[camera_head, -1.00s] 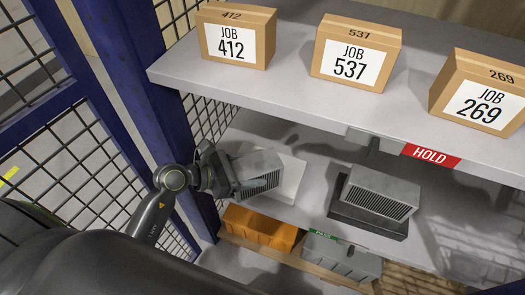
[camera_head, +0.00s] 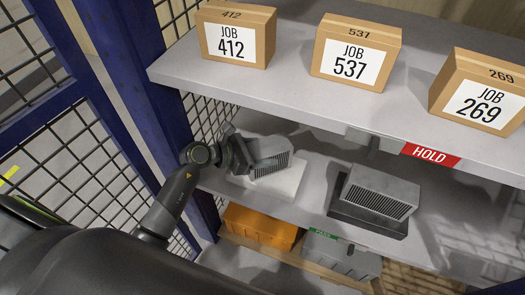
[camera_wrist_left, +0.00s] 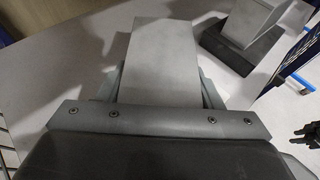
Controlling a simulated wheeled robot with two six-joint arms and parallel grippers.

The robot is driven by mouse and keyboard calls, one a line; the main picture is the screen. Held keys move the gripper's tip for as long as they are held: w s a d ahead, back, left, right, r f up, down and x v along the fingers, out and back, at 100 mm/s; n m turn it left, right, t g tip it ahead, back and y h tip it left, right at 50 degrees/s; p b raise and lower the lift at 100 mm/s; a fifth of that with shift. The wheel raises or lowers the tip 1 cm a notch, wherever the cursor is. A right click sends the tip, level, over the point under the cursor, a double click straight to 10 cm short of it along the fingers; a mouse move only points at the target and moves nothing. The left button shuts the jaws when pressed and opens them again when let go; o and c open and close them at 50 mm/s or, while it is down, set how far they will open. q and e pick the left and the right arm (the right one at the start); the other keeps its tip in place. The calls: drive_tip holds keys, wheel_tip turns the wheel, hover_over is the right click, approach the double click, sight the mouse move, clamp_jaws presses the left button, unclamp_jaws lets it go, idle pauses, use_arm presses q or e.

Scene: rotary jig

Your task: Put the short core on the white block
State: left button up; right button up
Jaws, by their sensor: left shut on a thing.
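My left gripper (camera_head: 256,160) is shut on a grey finned block, the short core (camera_head: 270,149). In the left wrist view the core (camera_wrist_left: 158,60) sticks out between the fingers. In the head view the core overlaps the back part of the white block (camera_head: 287,183), a pale flat slab on the middle shelf. The core and gripper hide part of the slab, and I cannot tell whether they touch it. My right gripper does not show clearly in either view.
Another finned grey core (camera_head: 382,187) sits on a dark block (camera_head: 366,217) to the right. The upper shelf (camera_head: 300,86) with several job boxes overhangs at the back. An orange bin (camera_head: 262,229) and a grey bin (camera_head: 340,258) stand below. A blue post (camera_head: 150,100) is at the left.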

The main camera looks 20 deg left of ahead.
use_arm(q)
drive_tip(key=o, duration=1.6)
drive_tip(key=shift+c, duration=0.2)
drive_tip(key=shift+r, duration=0.1)
drive_tip(key=v, duration=0.7)
drive_tip(key=shift+s+a, duration=0.2)
drive_tip(key=shift+s, duration=0.05)
drive_tip(key=shift+r, duration=0.15)
